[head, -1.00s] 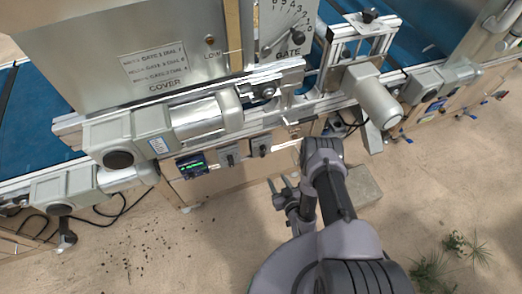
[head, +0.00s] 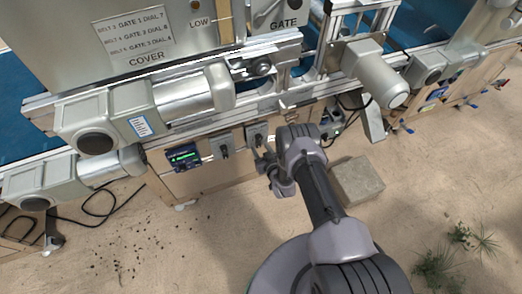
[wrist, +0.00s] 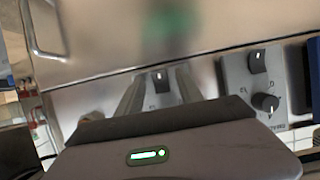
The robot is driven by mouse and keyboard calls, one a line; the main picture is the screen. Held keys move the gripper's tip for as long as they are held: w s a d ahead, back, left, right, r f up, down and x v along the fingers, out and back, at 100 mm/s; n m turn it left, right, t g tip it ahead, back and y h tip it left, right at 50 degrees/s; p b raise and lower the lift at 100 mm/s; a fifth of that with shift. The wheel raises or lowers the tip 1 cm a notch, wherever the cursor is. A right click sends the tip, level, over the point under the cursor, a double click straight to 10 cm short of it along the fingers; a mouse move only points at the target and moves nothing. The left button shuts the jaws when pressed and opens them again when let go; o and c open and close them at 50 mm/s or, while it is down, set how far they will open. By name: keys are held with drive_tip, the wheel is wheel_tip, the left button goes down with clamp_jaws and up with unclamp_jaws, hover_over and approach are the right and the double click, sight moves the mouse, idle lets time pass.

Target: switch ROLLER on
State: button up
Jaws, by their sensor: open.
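Two small grey control boxes sit side by side on the machine's front: a left box (head: 223,146) and a right box (head: 257,133). My gripper (head: 263,158) is open and close in front of the right box in the head view. In the wrist view, that box's dark knob (wrist: 160,79) shows between the fingers of my gripper (wrist: 159,88). The fingers and palm hide much of the box. The neighbouring box (wrist: 254,82) shows a dark switch and a round dial. I cannot read the name ROLLER on either box, nor tell the switch position.
A dark display box (head: 183,157) with green readout is left of the boxes. A large motor (head: 150,112) and metal rail lie above them. A grey block (head: 357,180) stands on the sandy floor to the right. Black cables (head: 100,203) lie at lower left.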

clamp_jaws()
drive_tip(key=shift+f+t+y, duration=0.15)
drive_tip(key=shift+f+t, duration=0.05)
drive_tip(key=shift+t, duration=0.5)
drive_tip(key=shift+f+t+y, duration=0.15)
drive_tip(key=shift+f+t, duration=0.05)
drive_tip(key=shift+t, duration=0.5)
unclamp_jaws()
drive_tip(key=p+v, duration=0.2)
drive_tip(key=v, duration=1.5)
drive_tip(key=shift+s+p, duration=0.25)
drive_tip(key=shift+p, duration=0.1)
